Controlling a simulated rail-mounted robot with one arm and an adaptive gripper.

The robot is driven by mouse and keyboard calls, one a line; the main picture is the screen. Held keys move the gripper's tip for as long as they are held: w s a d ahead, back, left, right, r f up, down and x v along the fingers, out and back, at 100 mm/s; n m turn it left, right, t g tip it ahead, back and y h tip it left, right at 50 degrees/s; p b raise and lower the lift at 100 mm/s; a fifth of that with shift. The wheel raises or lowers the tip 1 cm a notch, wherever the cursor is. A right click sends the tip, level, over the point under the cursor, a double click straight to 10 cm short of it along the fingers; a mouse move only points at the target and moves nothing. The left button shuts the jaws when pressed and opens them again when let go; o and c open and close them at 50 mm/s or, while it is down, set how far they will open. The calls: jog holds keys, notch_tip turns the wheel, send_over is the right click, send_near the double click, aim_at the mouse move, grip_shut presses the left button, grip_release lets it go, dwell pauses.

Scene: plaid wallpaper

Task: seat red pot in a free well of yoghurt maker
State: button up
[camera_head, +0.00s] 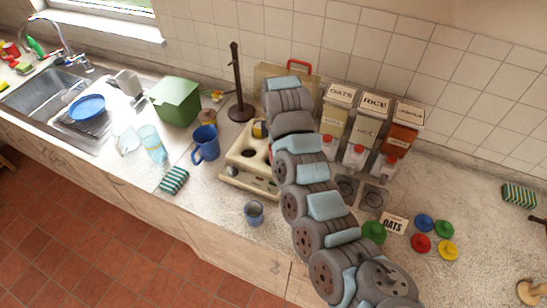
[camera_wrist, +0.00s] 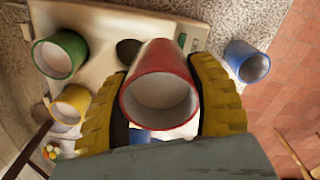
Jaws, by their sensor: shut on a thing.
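The red pot (camera_wrist: 160,78) is between the two yellow fingers of my gripper (camera_wrist: 163,100) in the wrist view, its open mouth toward the camera. The cream yoghurt maker (camera_head: 250,183) stands on the counter, partly hidden by my arm; its body (camera_wrist: 95,25) lies beyond the red pot in the wrist view. A dark round well (camera_wrist: 125,46) shows just left of the pot. A green pot (camera_wrist: 60,52) and a yellow pot (camera_wrist: 66,108) are at the left; I cannot tell how they sit. In the head view my arm hides the gripper and red pot.
A blue pot (camera_head: 254,213) stands on the counter in front of the maker; it also shows in the wrist view (camera_wrist: 247,62). A blue jug (camera_head: 206,144) and dark stand (camera_head: 239,100) are left and behind. Dispensers (camera_head: 366,128) stand right of my arm.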

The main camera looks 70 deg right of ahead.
jog(key=shift+w+d+f+b, duration=0.3)
jog(key=shift+d+f+b, duration=0.05)
jog(key=shift+f, duration=0.2)
jog(key=shift+w+d+f+b, duration=0.25)
jog(key=shift+d+f+b, duration=0.1)
jog(key=shift+f, duration=0.2)
jog(key=shift+w+d+f+b, duration=0.3)
jog(key=shift+d+f+b, duration=0.05)
jog(key=shift+f, duration=0.2)
jog(key=shift+w+d+f, duration=0.65)
jog(key=shift+d+f, duration=0.15)
jog(key=shift+f, duration=0.2)
jog(key=shift+w+f, duration=0.15)
jog(key=shift+f, duration=0.15)
jog(key=shift+d+f, duration=0.15)
jog(key=shift+f, duration=1.4)
jog(key=shift+f, duration=0.1)
jog(key=o, duration=1.3)
jog(key=shift+c, duration=0.2)
notch_tip(320, 180, up, 12)
jog(key=shift+b, duration=0.35)
